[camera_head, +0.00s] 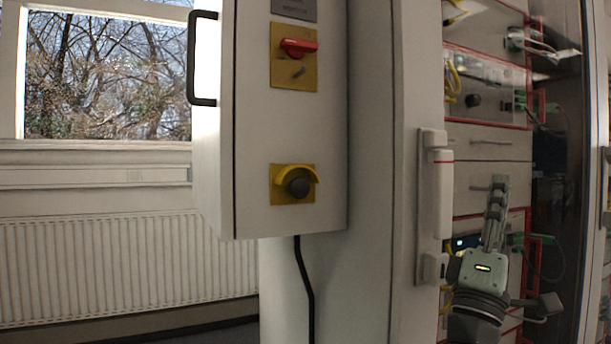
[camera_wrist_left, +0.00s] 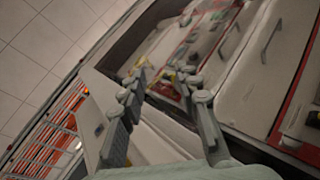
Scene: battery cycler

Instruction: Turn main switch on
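The main switch (camera_head: 298,47) has a red handle on a yellow plate, high on the front of a pale control box (camera_head: 290,125). Its red handle lies roughly level, pointing right. My left gripper (camera_head: 497,188) is at the lower right in the head view, in front of the open rack, well to the right of and below the switch. In the left wrist view my left gripper (camera_wrist_left: 162,78) has its two fingers apart with nothing between them. The switch does not show there. My right gripper is in neither view.
A dark round button (camera_head: 298,187) under a yellow collar sits below the switch. A black handle (camera_head: 203,58) projects from the box's left side, and a black cable (camera_head: 305,290) hangs below. A white door latch (camera_head: 434,205) stands between the box and my left gripper.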

